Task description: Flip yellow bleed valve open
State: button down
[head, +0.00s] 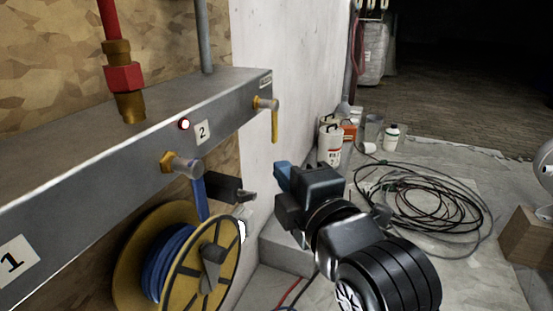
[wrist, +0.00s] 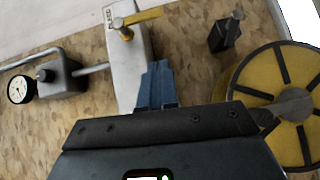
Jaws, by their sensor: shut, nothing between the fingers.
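The yellow bleed valve (head: 274,122) is at the right end of the grey manifold bar (head: 100,165). Its lever hangs straight down from a brass stem beside a small label. In the wrist view, the yellow lever (wrist: 143,17) points right from its stem, near the bar's end marked BLEED. My gripper (head: 282,174) is below and to the right of the lever in the head view, apart from it. In the wrist view, the blue fingers (wrist: 158,68) are together and empty, with their tips below the valve in the picture.
A second valve (head: 181,164) with a blue lever sits left on the bar. Below it are a dark bracket (head: 229,187) and a yellow hose reel (head: 128,270). A gauge (wrist: 20,89) shows in the wrist view. Coiled cable (head: 425,200) and bottles (head: 330,142) are on the floor.

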jog(key=shift+v, duration=1)
jog(key=shift+f, duration=0.1)
jog(key=s+d+f+m+h, duration=0.3)
jog(key=s+d+f+m, duration=0.4)
jog(key=s, duration=0.4)
jog(key=s+d+f+m+h, duration=0.2)
jog(key=s+d+f+m, duration=0.4)
jog(key=s+f+m, duration=0.35)
jog(key=s+d+m+g+h, duration=0.1)
jog(key=s+d+m, duration=0.25)
jog(key=s, duration=0.55)
jog(key=s+d+m+h, duration=0.15)
jog(key=s+d, duration=0.25)
jog(key=s, duration=0.5)
notch_tip(320, 180, up, 17)
jog(key=p, duration=1.6)
jog(key=shift+r+m, duration=0.2)
jog(key=shift+m, duration=0.25)
